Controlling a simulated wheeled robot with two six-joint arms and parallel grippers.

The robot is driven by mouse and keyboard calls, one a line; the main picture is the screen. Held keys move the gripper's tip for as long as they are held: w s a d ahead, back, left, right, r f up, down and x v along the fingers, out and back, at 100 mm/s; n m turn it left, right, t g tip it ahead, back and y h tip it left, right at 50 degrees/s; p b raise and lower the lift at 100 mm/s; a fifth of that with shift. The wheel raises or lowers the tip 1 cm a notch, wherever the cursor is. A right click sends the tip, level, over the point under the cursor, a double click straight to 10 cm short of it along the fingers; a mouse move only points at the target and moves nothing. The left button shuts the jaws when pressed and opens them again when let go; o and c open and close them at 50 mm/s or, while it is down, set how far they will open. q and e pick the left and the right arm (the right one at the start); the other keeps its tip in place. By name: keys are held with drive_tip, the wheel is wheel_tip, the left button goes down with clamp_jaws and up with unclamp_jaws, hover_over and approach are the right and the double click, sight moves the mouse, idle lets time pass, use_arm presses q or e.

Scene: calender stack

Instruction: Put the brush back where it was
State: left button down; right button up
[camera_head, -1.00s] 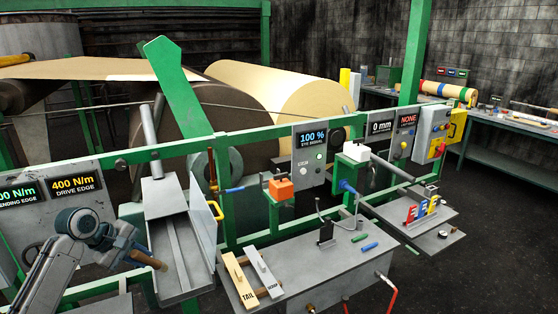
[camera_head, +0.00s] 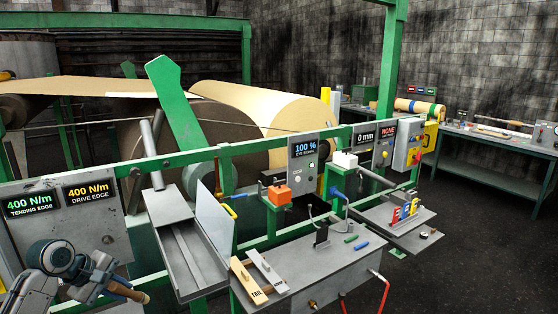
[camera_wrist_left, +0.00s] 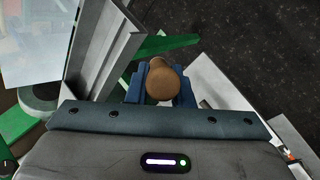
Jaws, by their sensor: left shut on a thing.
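My left gripper (camera_head: 112,285) is at the lower left of the head view, in front of the grey panel and left of the grey tray. It is shut on the brush, whose brown wooden handle (camera_head: 128,291) sticks out to the right. In the left wrist view the round tan handle end (camera_wrist_left: 162,84) sits between the blue jaws (camera_wrist_left: 160,92). The bristles are not visible. My right gripper is not in view.
A sloping grey tray (camera_head: 188,262) with an upright side plate stands close right of my left gripper. The grey tension panel (camera_head: 105,222) is behind it. A grey bench (camera_head: 325,268) with TAIL and SCRAP wooden pieces (camera_head: 250,282) stands farther right. Dark floor is open at far right.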

use_arm(q)
drive_tip(key=s+d+f+b, duration=0.3)
drive_tip(key=d+f+b, duration=0.1)
drive_tip(key=d, duration=0.2)
drive_tip(key=s+d+f+m+b, duration=0.1)
drive_tip(key=s+d+f+b, duration=0.3)
drive_tip(key=d, duration=0.3)
drive_tip(key=s+d+f+m+h+b, duration=0.1)
drive_tip(key=s+d+f+b, duration=0.3)
drive_tip(key=d, duration=0.3)
drive_tip(key=shift+d+f+g+b, duration=0.15)
drive_tip(key=shift+f+g+b, duration=0.25)
drive_tip(key=shift+f, duration=0.2)
drive_tip(key=shift+w, duration=0.1)
